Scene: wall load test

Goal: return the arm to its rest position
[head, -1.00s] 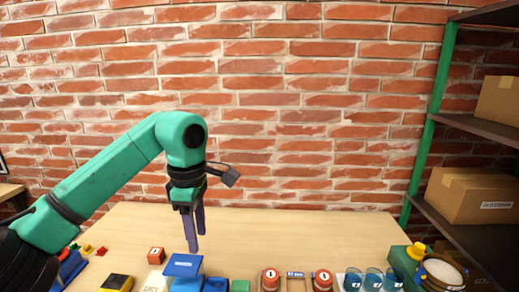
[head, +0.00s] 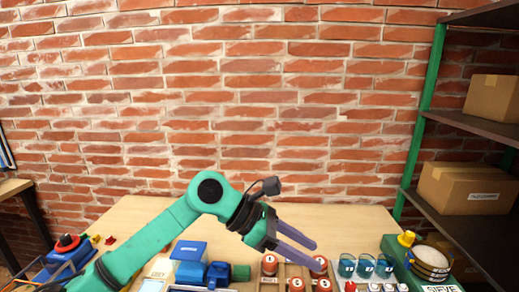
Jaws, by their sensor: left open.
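My left arm (head: 150,243) is green with black joints and comes in from the lower left in the head view. Its left gripper (head: 312,254) has two purple-grey fingers that stand apart with nothing between them. The fingers point right and slightly down, and in the picture they lie near the red-topped round pieces, over the table. I cannot tell their height above the table. My right gripper is not in view.
On the wooden table (head: 345,218) are a blue device (head: 189,251), red round pieces (head: 270,264), blue glasses (head: 365,264) and a green unit with a round sieve (head: 432,258). A shelf with boxes (head: 465,188) stands at the right. The table's back is clear.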

